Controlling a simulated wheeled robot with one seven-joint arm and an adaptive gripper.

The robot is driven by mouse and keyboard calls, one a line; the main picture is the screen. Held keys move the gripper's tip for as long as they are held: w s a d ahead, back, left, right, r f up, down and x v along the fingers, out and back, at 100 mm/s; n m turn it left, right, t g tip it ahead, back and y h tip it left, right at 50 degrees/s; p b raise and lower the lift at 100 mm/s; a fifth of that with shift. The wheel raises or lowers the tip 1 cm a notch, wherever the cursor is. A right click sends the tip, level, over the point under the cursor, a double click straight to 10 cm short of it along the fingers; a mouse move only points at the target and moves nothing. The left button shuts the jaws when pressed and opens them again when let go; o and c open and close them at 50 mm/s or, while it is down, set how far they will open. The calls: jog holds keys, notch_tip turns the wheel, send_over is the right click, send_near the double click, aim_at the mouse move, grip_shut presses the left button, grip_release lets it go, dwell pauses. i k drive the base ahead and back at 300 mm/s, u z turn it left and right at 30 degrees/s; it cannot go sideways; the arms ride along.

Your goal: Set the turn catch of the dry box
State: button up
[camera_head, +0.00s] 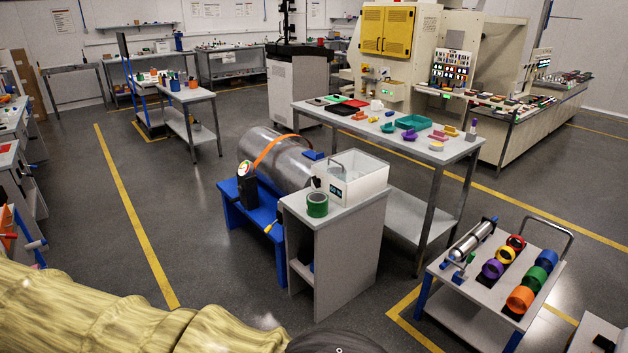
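I cannot tell for sure which thing is the dry box, and no turn catch can be made out. A white box (372,189) with a small dark display on its front stands on a grey cabinet (338,214) in the middle. It seems open at the top, with a curved metal piece at its left side. A yellow two-door unit (387,30) is set in a large cream machine at the back. My gripper is not in view. A pale yellow ribbed sleeve, which may cover my arm, fills the lower left.
A green ring (317,205) sits beside the white box. A blue stand (233,206) holds a large metal cylinder (274,157) behind the cabinet. A long table (340,118) with small coloured parts stands behind; a cart (474,302) with coloured rolls is at right. Floor at left is clear.

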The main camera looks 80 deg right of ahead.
aim_at(317, 182)
jog(key=z, duration=0.65)
jog(key=i, duration=1.05)
jog(key=z, duration=1.6)
jog(key=i, duration=0.55)
jog(key=z, duration=0.4)
